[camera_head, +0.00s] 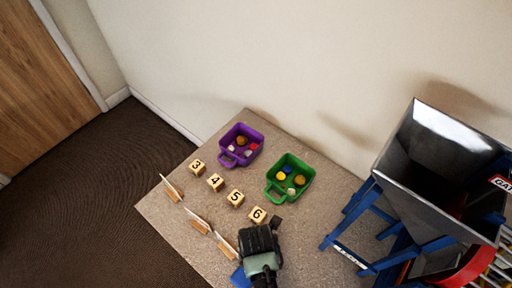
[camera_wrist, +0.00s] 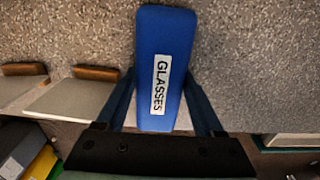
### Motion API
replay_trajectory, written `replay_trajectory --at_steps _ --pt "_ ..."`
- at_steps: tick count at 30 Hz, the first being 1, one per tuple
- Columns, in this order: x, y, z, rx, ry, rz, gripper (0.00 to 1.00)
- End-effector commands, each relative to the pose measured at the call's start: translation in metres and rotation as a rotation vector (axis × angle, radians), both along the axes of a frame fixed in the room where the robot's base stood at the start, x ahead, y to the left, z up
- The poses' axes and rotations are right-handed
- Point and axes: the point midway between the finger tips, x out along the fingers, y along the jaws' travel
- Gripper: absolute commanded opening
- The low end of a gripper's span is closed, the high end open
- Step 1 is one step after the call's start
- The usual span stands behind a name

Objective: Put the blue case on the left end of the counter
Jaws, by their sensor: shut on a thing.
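The blue case (camera_wrist: 166,30) carries a white label reading GLASSES. In the wrist view it lies lengthwise between the two fingers of my gripper (camera_wrist: 164,95), which is shut on it. In the head view my gripper (camera_head: 262,240) is over the near part of the speckled counter (camera_head: 322,213), and a blue patch of the case (camera_head: 240,277) shows beside it at the bottom edge. The left end of the counter (camera_head: 152,204) is in view, apart from my gripper. Whether the case touches the counter I cannot tell.
Number blocks 3 (camera_head: 197,167), 4 (camera_head: 215,182), 5 (camera_head: 235,198) and 6 (camera_head: 257,214) stand in a row. Several small cards (camera_head: 171,188) line the front. A purple basket (camera_head: 226,160) and green basket (camera_head: 271,197) stand behind. A metal hopper (camera_head: 415,170) is at right.

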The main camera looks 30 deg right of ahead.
Motion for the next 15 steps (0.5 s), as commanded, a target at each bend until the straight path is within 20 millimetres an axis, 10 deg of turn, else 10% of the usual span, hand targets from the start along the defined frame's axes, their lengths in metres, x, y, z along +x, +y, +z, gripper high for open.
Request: replay_trajectory --at_steps 5,15 --pt "0.0001 0.0000 -0.0002 0.000 0.000 0.000 0.98" --pt "0.0001 0.0000 0.0028 0.000 0.000 0.000 1.00"
